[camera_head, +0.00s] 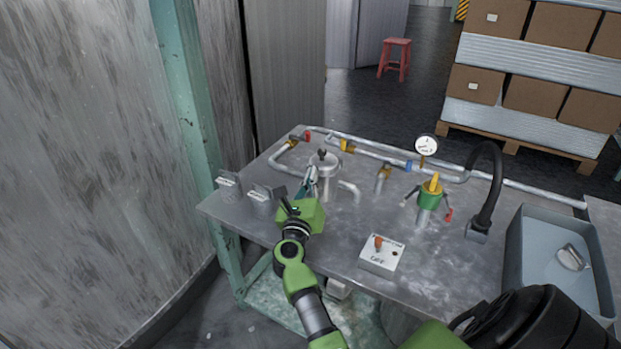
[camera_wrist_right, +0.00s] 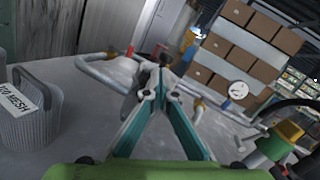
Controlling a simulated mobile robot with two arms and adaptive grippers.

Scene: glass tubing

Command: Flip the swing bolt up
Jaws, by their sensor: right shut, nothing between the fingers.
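A metal housing with a round lid (camera_head: 326,161) stands near the left end of the steel table. A small dark fitting (camera_head: 322,154) shows on its lid, possibly part of the swing bolt; the bolt's own position is unclear. My right gripper (camera_head: 309,178) is shut and empty, close against the near-left side of the housing. In the wrist view its teal fingers (camera_wrist_right: 163,88) meet at the tips just in front of the housing, which they partly hide. I cannot tell whether they touch it. My left gripper is not in view.
Two mesh baskets (camera_head: 228,181) stand at the table's left edge, close to the gripper. Pipes with valves (camera_head: 372,151) run behind. A gauge (camera_head: 426,146), green-collared valve (camera_head: 431,196), switch box (camera_head: 381,256), black hose (camera_head: 492,190) and grey bin (camera_head: 515,262) stand to the right.

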